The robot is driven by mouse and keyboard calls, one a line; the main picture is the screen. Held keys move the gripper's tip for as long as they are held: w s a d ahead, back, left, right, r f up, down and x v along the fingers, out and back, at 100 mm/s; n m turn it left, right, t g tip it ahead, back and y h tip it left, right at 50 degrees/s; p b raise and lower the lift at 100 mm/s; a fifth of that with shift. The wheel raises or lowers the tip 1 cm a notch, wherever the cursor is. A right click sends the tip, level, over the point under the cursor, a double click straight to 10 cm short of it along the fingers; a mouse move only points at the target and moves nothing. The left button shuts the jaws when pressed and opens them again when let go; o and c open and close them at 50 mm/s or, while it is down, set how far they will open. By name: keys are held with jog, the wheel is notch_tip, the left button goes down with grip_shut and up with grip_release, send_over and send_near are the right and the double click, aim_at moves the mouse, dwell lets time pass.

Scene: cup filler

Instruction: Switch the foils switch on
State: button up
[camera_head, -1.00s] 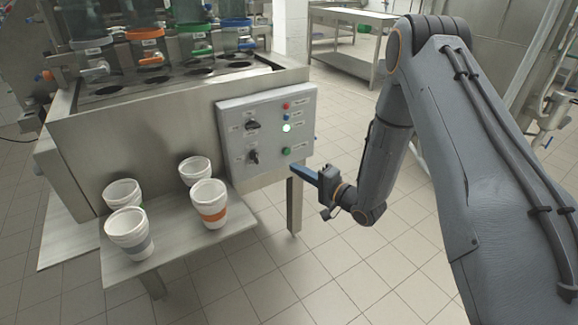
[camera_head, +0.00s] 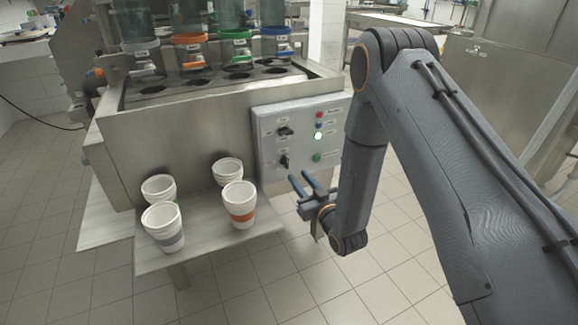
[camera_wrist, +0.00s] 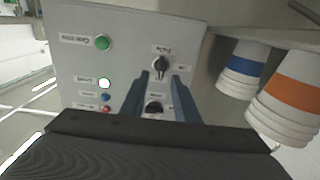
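The control panel (camera_head: 300,108) carries two black rotary switches, an upper one (camera_head: 285,131) and a lower one (camera_head: 284,161). Their labels are too small to read, so I cannot tell which is the foils switch. In the head view the upper knob looks roughly horizontal and the lower more upright. My gripper (camera_head: 299,176) is open and empty, in front of and below the panel, its blue fingers pointing toward it. In the wrist view the panel appears upside down; the lower switch (camera_wrist: 161,62) shows between my fingertips (camera_wrist: 161,77), and the upper switch (camera_wrist: 153,107) shows farther down.
A green button (camera_head: 317,157), a lit white lamp (camera_head: 318,135) and small red and blue lamps sit right of the switches. Several white cups stand on the metal shelf (camera_head: 150,257) left of my gripper. Floor to the right is clear.

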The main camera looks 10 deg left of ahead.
aim_at(288, 165)
jog(key=shift+n, duration=0.4)
jog(key=shift+x, duration=3.9)
jog(key=shift+s+a, duration=0.1)
grip_shut()
